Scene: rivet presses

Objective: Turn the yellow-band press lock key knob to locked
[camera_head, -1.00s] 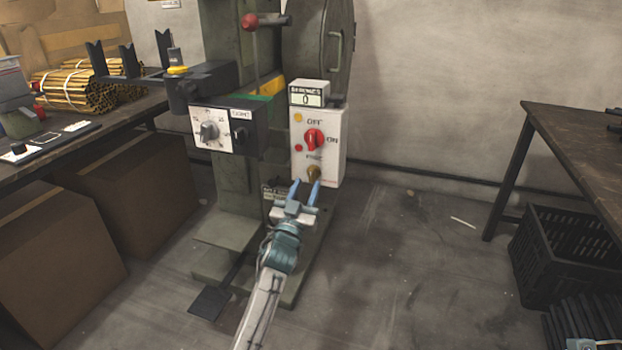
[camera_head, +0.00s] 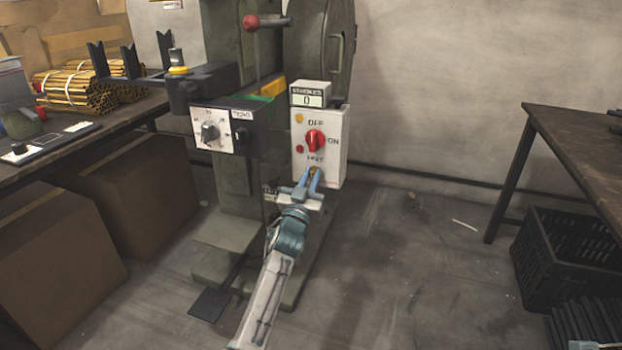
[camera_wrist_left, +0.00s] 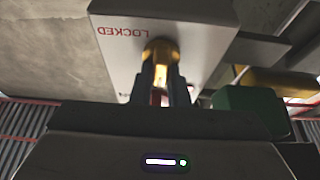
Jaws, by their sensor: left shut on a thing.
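The press (camera_head: 226,170) is a tall green machine with a yellow band (camera_head: 272,87) on its column. The brass lock key knob (camera_head: 316,171) sits low on this box. My left gripper (camera_head: 311,181) is shut on the brass knob. In the left wrist view the fingers (camera_wrist_left: 164,82) are either side of the brass knob (camera_wrist_left: 161,52), with the upside-down word LOCKED (camera_wrist_left: 122,31) beside it. Fingers partly hide the knob.
A foot pedal (camera_head: 210,304) is on the floor below. A bench with brass rods (camera_head: 75,92) is at left, a table (camera_head: 580,145) and black crate (camera_head: 565,255) at right.

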